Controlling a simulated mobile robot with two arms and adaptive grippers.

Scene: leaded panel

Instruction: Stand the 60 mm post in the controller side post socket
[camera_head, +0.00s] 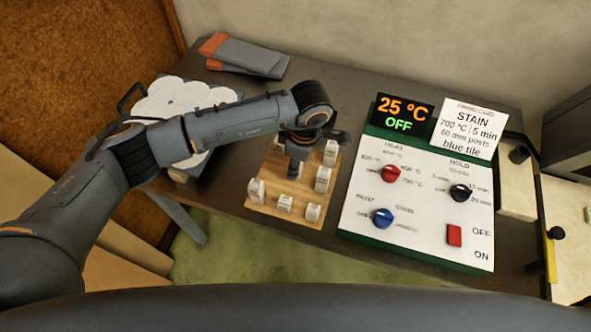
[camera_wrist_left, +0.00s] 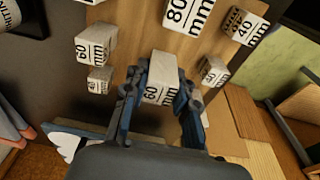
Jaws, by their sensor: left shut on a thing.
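A block-shaped pale post marked 60 mm (camera_wrist_left: 159,78) is between the fingers of my left gripper (camera_wrist_left: 161,90) in the left wrist view. The fingers are shut on its sides. In the head view my left gripper (camera_head: 293,168) points down over the wooden board (camera_head: 270,173), and its wrist hides much of the held post. Another post marked 60 mm (camera_wrist_left: 92,46) stands on the board. I cannot pick out the controller side post socket in either view. My right gripper is not in view.
Several other posts stand around the held one, including an 80 mm post (camera_wrist_left: 188,14) and a 40 mm post (camera_wrist_left: 243,26). The controller panel (camera_head: 418,205) is right of the board, with its display (camera_head: 403,113) and a firing card (camera_head: 468,130). A white cloud-shaped panel (camera_head: 185,100) lies left.

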